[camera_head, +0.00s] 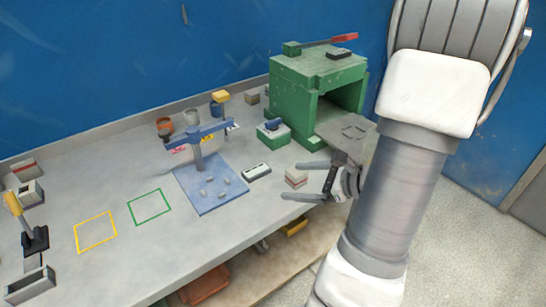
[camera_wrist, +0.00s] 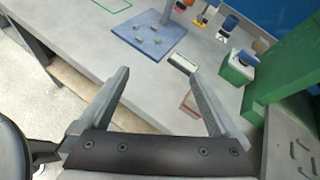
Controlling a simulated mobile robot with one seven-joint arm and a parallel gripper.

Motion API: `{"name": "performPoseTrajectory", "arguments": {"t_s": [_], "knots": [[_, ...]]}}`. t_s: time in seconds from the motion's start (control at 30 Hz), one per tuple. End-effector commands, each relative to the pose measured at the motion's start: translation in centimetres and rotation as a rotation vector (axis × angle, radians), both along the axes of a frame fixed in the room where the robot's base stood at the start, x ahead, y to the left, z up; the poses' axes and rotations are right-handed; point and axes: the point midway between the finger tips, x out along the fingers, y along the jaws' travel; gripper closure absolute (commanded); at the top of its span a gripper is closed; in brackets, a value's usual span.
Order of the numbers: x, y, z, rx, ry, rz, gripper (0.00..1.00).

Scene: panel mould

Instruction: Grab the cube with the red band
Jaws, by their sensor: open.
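A small pale cube with a reddish band (camera_head: 296,177) sits on the grey bench near its front edge, left of the green box's opening. In the wrist view the cube (camera_wrist: 187,104) shows just inside the right finger, which partly hides it. My gripper (camera_head: 292,181) is open and empty, its fingers pointing left at the cube. In the wrist view the gripper (camera_wrist: 159,73) has its fingers wide apart, with the cube off-centre towards the right one. I cannot tell whether the finger touches it.
The green box (camera_head: 292,98) stands close behind, with a grey plate (camera_head: 345,132) at its opening. A white block (camera_head: 256,171), a green block with a blue knob (camera_head: 273,132) and a blue stand (camera_head: 210,187) are nearby. Another red-marked block (camera_head: 22,168) lies far left.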

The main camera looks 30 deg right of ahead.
Motion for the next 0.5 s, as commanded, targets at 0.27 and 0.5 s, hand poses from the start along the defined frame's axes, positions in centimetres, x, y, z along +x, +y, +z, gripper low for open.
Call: {"name": "performPoseTrajectory", "arguments": {"t_s": [0.27,0.5], "knots": [[-4.8,-8.6,-2.2,0.206,0.001,-0.436,0.03],[-3.1,-9.2,-3.6,0.231,-0.001,-0.483,0.03]]}}
